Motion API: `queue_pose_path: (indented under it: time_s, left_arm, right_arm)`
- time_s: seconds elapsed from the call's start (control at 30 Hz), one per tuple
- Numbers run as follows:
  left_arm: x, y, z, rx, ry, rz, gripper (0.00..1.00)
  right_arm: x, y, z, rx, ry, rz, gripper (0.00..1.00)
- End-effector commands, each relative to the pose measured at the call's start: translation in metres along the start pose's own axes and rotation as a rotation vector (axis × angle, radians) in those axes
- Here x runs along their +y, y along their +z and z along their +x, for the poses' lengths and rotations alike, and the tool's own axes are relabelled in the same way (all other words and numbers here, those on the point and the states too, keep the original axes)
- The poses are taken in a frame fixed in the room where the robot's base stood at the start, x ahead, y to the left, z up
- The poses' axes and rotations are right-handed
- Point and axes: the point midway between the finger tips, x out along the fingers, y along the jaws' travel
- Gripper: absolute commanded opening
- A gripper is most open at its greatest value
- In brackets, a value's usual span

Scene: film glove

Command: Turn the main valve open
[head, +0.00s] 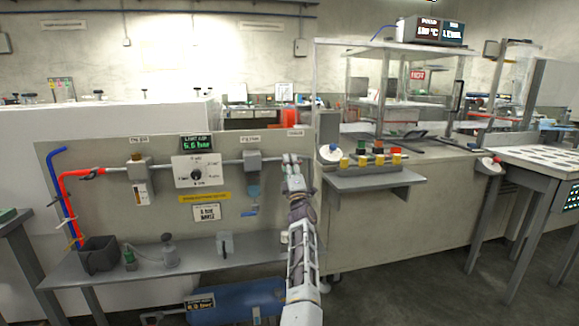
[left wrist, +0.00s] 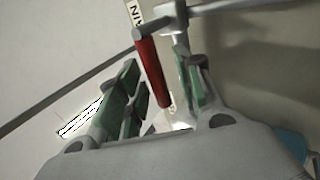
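The main valve has a red lever handle (left wrist: 151,70) that hangs down at a slant from a grey pipe fitting in the left wrist view. A white label with partly readable letters is beside it. My left gripper (left wrist: 160,85) is open, with green-padded fingers on either side of the red handle. The handle looks nearer the right finger; I cannot tell whether it touches. In the head view my left gripper (head: 291,162) is at the right end of the panel's pipe and hides the valve handle. My right gripper is not in view.
A shelf below holds a dark bin (head: 99,254) and small bottles. To the right, a small shelf (head: 375,180) with colored buttons juts out. Open floor lies at the lower right.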

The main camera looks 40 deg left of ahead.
Motion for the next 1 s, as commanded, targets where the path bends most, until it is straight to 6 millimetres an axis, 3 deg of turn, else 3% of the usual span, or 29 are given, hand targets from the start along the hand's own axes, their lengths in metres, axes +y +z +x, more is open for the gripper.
queue_pose_path:
  time_s: [0.37, 0.8, 1.0]
  left_arm:
    - [0.016, 0.000, 0.010, 0.001, 0.002, -0.003, 0.35]
    - [0.067, 0.001, 0.044, 0.002, 0.003, -0.004, 0.35]
    - [0.080, 0.002, 0.053, 0.000, 0.001, -0.002, 0.35]
  right_arm:
    - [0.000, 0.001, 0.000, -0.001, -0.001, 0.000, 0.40]
    - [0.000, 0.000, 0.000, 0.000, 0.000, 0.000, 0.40]
    - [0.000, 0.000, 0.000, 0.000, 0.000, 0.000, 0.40]
